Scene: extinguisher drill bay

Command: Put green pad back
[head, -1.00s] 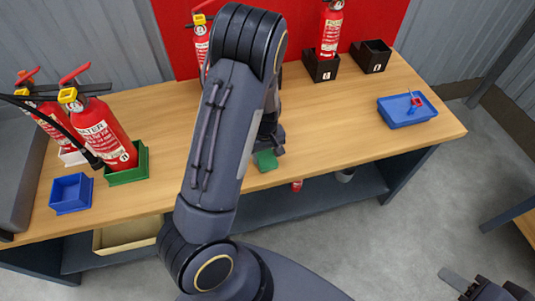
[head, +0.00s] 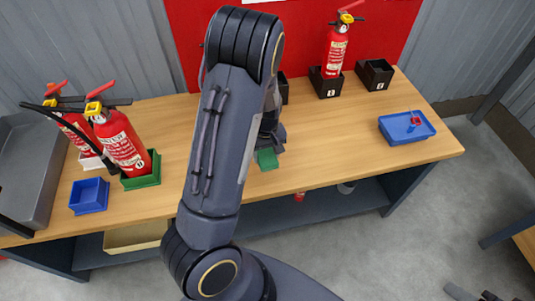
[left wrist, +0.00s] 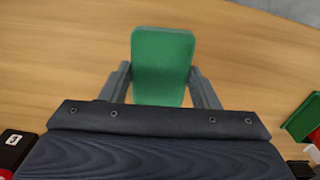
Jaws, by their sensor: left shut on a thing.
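The green pad (head: 267,158) is a small flat block near the front of the wooden table. In the left wrist view the pad (left wrist: 162,65) sits between the fingers of my left gripper (left wrist: 162,88), which is shut on it. In the head view my left gripper (head: 270,138) is partly hidden behind my arm. I cannot tell whether the pad touches the table. My right gripper (head: 472,294) shows only in part at the bottom right edge, away from the table; its jaw state is unclear.
A red extinguisher (head: 122,143) stands tilted in a green tray (head: 143,182), with another behind it. An empty blue tray (head: 89,197) is at left; another blue tray (head: 393,134) is at right. A black holder (head: 375,75) is empty. The front right tabletop is clear.

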